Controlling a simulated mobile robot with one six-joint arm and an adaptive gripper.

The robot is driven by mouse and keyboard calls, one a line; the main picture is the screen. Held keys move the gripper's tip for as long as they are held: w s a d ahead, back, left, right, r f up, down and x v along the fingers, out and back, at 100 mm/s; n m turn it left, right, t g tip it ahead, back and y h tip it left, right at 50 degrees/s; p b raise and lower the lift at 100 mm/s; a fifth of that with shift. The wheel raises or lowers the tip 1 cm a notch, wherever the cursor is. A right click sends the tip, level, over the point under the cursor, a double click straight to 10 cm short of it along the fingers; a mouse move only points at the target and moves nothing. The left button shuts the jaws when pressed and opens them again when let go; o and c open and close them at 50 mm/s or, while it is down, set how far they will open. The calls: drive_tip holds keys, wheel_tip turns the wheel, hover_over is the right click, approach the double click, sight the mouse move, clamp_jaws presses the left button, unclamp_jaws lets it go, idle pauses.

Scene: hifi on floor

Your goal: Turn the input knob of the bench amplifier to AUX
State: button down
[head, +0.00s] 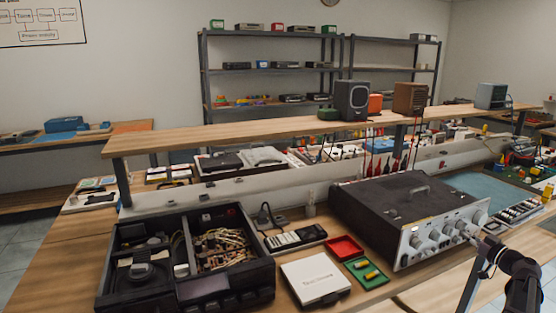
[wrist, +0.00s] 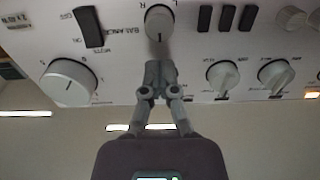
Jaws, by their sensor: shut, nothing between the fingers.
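The bench amplifier (head: 385,200) is a dark box with a pale front panel and a top handle, standing on the bench at the right. Several silver knobs line its panel. My gripper (head: 470,236) is at the panel's right half. In the wrist view the panel appears upside down, and my gripper (wrist: 160,88) is shut and empty, its fingers pointing at a knob (wrist: 158,22) beside the BALANCE lettering. I cannot tell whether they touch it. A large knob (wrist: 68,82) and two smaller pointer knobs (wrist: 222,77) (wrist: 277,75) also show. The lettering for input and AUX is not readable.
An open black case (head: 185,262) with cables is at the front left. A white box (head: 315,280), a red tray (head: 344,248) and a green tray (head: 367,272) lie left of the amplifier. A raised wooden shelf (head: 230,133) runs behind.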

drive_tip(key=shift+a+f+b, duration=0.2)
drive_tip(key=shift+b, duration=0.1)
drive_tip(key=shift+f, duration=0.2)
drive_tip(key=shift+s, duration=0.15)
idle(0.3)
drive_tip(key=shift+v, duration=2.95)
